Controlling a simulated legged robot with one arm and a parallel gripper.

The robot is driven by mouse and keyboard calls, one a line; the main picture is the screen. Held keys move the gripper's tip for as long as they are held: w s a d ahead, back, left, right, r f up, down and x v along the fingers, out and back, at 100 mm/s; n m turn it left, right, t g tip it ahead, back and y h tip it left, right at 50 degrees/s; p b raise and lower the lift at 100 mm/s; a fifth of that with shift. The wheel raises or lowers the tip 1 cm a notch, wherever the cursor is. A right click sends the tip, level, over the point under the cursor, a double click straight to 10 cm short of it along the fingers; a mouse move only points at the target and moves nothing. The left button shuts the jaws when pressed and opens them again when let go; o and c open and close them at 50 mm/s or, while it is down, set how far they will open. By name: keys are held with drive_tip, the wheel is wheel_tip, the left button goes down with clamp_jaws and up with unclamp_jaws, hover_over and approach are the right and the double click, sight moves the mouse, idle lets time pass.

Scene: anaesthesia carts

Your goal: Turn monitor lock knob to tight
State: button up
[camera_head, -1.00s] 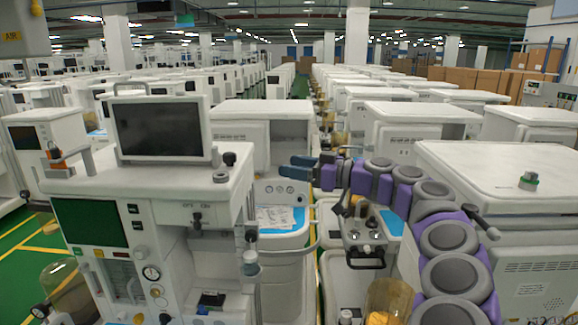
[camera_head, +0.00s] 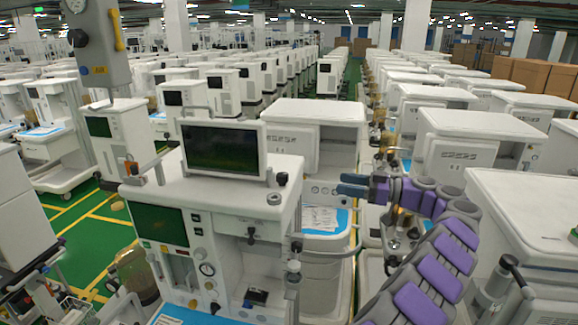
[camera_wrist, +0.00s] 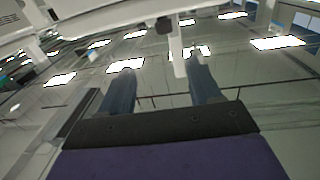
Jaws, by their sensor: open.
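The monitor (camera_head: 222,148) is a dark screen in a white frame, standing on top of the nearest anaesthesia cart (camera_head: 245,200). A small black knob (camera_head: 281,179) sits just right of the monitor's lower corner; I cannot tell whether it is the lock knob or how tight it is. My gripper (camera_head: 352,184), with blue fingers, is to the right of this knob, apart from it. In the wrist view my gripper (camera_wrist: 160,82) is open with nothing held. A dark knob-like part (camera_wrist: 165,25) and a white post (camera_wrist: 178,50) show beyond the fingers.
A cart with papers on a blue tray (camera_head: 322,220) stands behind the nearest cart. A grey column with a gauge (camera_head: 98,45) rises at upper left. A white cart (camera_head: 525,210) stands at right beside my arm.

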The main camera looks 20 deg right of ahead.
drive_tip(key=shift+g, duration=0.3)
drive_tip(key=p, duration=0.2)
approach(282, 179)
drive_tip(key=shift+n, duration=0.3)
drive_tip(key=x, duration=0.3)
drive_tip(key=w+x, duration=0.1)
drive_tip(key=x, duration=0.1)
drive_tip(key=d+x, duration=0.1)
drive_tip(key=x, duration=0.2)
drive_tip(key=shift+w+a+f, duration=0.2)
drive_tip(key=shift+w, duration=0.3)
drive_tip(key=shift+r, duration=0.1)
drive_tip(key=c, duration=1)
drive_tip(key=shift+b, duration=0.35)
drive_tip(key=shift+c, duration=0.2)
